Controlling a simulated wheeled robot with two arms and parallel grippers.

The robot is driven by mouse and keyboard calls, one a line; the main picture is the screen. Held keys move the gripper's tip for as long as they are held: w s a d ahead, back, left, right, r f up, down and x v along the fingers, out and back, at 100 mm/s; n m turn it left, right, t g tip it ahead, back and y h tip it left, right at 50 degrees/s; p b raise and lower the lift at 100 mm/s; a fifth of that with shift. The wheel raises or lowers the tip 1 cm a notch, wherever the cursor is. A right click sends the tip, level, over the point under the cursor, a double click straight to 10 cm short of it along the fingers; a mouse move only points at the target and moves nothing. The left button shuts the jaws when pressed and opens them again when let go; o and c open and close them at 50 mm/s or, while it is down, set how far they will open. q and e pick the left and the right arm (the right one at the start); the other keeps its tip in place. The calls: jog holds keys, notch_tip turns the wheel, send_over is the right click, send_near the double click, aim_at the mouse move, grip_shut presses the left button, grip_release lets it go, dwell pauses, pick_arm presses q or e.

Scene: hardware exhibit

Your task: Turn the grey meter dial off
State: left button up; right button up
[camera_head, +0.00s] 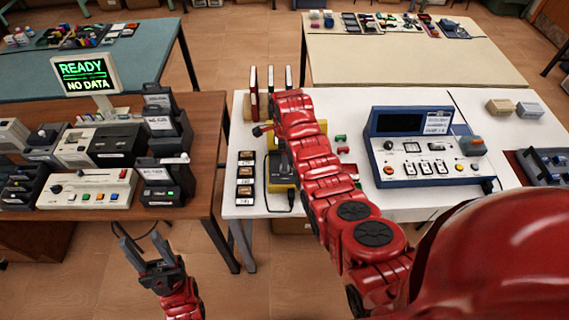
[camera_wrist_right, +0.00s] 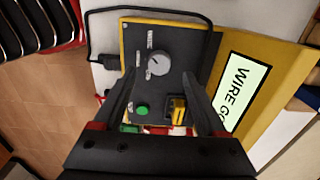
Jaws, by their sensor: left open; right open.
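A round grey dial (camera_wrist_right: 158,63) with a pale pointer mark sits on the dark face of a yellow-edged meter box, under the label "WIRE". The yellow box (camera_head: 280,171) is partly hidden behind my right arm in the head view. My right gripper (camera_wrist_right: 158,76) is open, its two fingers on either side of the dial's lower part. I cannot tell whether they touch it. My left gripper (camera_head: 143,243) is open and empty, over the floor in front of the brown table.
A green button (camera_wrist_right: 142,109) and a yellow-black switch (camera_wrist_right: 177,107) lie below the dial, between the fingers. A dark cable runs around the box. A blue instrument (camera_head: 420,150) stands right of my arm on the white table (camera_head: 345,108).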

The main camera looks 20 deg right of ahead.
notch_tip(320, 180, down, 2)
jog(key=shift+s+f, duration=0.1)
jog(key=shift+f, duration=1.1)
grip_shut()
